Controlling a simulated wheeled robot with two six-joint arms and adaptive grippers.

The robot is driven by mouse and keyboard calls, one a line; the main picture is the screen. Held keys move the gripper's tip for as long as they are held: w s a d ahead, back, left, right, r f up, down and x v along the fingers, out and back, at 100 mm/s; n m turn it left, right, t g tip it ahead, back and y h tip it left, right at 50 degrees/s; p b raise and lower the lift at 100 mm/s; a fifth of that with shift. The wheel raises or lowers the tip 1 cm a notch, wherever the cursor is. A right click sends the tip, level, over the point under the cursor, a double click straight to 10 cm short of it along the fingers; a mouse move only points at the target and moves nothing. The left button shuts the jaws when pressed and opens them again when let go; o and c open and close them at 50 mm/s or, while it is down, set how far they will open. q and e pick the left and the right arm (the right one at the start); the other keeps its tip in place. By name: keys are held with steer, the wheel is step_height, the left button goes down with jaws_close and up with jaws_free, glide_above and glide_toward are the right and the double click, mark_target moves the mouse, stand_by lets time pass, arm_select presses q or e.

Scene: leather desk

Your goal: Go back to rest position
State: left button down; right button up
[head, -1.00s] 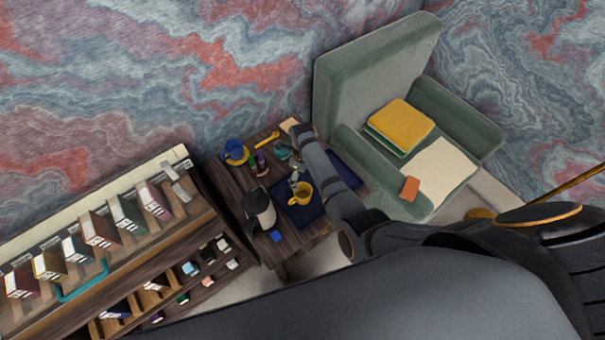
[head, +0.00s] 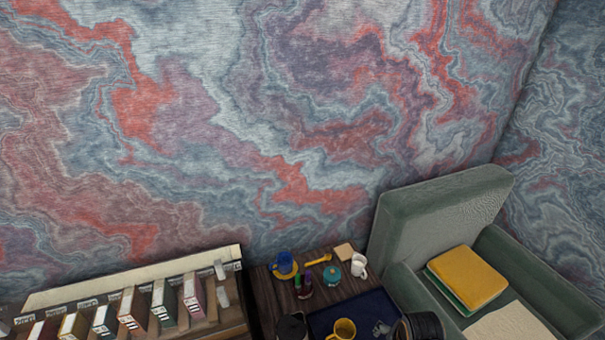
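The task names no object. Neither of my grippers shows in the head view. A dark rounded part at the bottom edge, right of the yellow mug, looks like a piece of my arm; no fingers can be made out on it. The small wooden table (head: 265,298) is cut off by the bottom edge. On it are a blue cup (head: 283,262) on a yellow saucer, a white mug (head: 359,265), a teal pot (head: 332,275) and a yellow mug (head: 344,329) on a dark blue mat (head: 372,308).
A shelf unit (head: 232,318) with a row of binders stands at the lower left. A green armchair (head: 440,220) with a yellow cushion or book (head: 467,277) stands at the right. A dark jug (head: 291,327) is partly cut off. The marbled wall (head: 250,120) fills the upper view.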

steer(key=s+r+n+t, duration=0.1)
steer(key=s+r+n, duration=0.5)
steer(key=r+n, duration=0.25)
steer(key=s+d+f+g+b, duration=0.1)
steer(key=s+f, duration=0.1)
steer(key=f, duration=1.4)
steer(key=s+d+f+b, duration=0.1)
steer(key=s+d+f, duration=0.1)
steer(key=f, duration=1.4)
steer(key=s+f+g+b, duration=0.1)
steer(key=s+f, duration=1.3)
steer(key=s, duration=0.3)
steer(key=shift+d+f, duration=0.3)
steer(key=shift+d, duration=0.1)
